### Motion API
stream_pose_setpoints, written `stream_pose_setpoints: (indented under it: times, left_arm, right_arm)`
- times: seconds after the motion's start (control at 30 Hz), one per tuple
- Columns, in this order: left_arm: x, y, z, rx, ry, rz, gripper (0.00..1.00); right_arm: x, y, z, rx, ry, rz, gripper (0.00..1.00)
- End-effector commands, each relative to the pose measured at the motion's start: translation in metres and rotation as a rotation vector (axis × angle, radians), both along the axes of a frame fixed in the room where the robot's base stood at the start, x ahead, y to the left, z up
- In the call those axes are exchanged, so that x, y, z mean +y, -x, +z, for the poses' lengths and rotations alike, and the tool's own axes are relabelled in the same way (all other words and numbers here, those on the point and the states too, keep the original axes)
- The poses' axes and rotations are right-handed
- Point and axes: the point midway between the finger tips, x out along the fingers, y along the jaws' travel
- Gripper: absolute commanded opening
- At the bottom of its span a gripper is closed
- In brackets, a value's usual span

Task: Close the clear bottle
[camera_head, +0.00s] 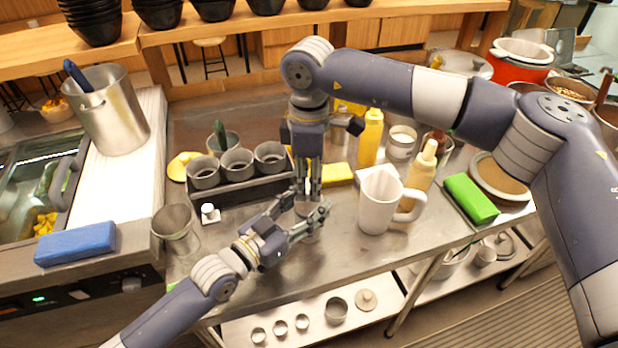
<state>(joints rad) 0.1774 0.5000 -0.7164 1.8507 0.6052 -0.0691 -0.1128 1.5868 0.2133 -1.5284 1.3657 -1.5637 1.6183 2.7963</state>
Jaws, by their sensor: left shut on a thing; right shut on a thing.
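The clear bottle (306,209) stands on the steel counter near its front edge, mostly hidden by my grippers. My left gripper (318,222) comes in from the lower left and is shut around the bottle's side. My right gripper (309,194) points straight down from above and is shut at the bottle's top. What it holds there looks like the lid, but the fingers hide most of it. I cannot tell how the lid sits on the bottle.
A white mug (377,202) and a yellowish bottle (421,173) stand close on the right. A dark rack with several cups (237,163) is on the left, with a small white-topped jar (209,212) before it. A green block (471,198) lies farther right.

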Motion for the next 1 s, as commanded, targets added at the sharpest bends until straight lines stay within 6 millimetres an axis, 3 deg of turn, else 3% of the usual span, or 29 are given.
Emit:
stream_pose_setpoints:
  times: [0.03, 0.1, 0.17, 0.53, 0.83, 1.0]
  left_arm:
    - [0.000, 0.001, -0.001, 0.001, -0.001, -0.001, 0.00]
    - [0.000, 0.001, -0.001, 0.002, -0.001, -0.001, 0.00]
    - [0.000, 0.001, -0.001, 0.002, -0.001, -0.001, 0.00]
    - [0.000, 0.001, -0.001, 0.002, -0.001, -0.001, 0.00]
    - [0.000, 0.000, -0.001, 0.002, -0.001, -0.001, 0.00]
    - [0.000, 0.000, -0.001, 0.002, -0.001, -0.001, 0.00]
  right_arm:
    - [0.000, -0.001, 0.001, -0.003, 0.000, -0.001, 0.25]
    - [-0.001, -0.001, 0.001, -0.003, 0.000, -0.001, 0.45]
    - [-0.001, -0.001, 0.001, -0.003, 0.000, 0.000, 0.54]
    - [0.000, -0.001, 0.003, -0.002, -0.001, 0.002, 0.54]
    - [0.000, -0.001, 0.038, -0.003, -0.001, 0.003, 0.54]
    - [0.000, 0.000, 0.045, -0.001, 0.000, 0.003, 0.54]
